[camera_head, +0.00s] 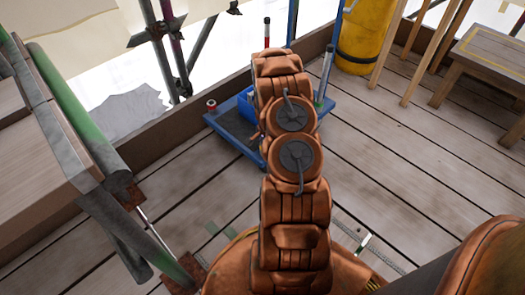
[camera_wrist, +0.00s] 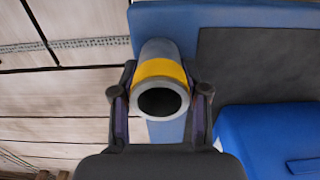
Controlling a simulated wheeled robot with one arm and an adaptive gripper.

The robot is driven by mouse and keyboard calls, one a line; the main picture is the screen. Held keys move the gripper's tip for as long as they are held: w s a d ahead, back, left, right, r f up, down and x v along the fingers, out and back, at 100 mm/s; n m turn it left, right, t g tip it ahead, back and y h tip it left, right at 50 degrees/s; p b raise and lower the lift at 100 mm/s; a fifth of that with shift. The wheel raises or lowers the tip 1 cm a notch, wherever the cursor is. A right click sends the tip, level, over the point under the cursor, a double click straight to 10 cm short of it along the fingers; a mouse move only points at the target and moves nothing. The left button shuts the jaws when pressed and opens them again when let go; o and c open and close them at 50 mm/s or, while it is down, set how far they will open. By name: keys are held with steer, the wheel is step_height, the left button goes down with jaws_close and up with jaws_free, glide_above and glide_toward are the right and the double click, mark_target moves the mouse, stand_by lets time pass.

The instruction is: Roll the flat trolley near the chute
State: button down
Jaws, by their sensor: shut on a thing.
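The flat trolley (camera_head: 228,124) is a low blue platform on the plank floor, partly hidden behind my arm in the head view. It has upright blue posts at its far side. In the wrist view its blue deck (camera_wrist: 225,14) carries a dark mat (camera_wrist: 255,62). My gripper (camera_wrist: 160,93) is shut on a grey tube with a yellow band (camera_wrist: 160,68), seen end-on above the trolley's edge. Whether the tube is fixed to the trolley is unclear. My gripper is hidden behind the arm in the head view. I cannot make out the chute for certain.
A blue box (camera_wrist: 265,140) sits on the trolley. A small red-topped object (camera_head: 211,105) is at its left corner. A yellow cylinder (camera_head: 368,35) stands behind to the right, near a wooden bench (camera_head: 490,60). Scaffold tubes and a low board edge the deck. Planks at right centre are clear.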

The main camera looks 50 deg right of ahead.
steer(key=shift+s+d, duration=0.1)
steer(key=shift+d, duration=4.7)
steer(key=c, duration=0.5)
jaws_free()
steer(key=shift+r, duration=0.1)
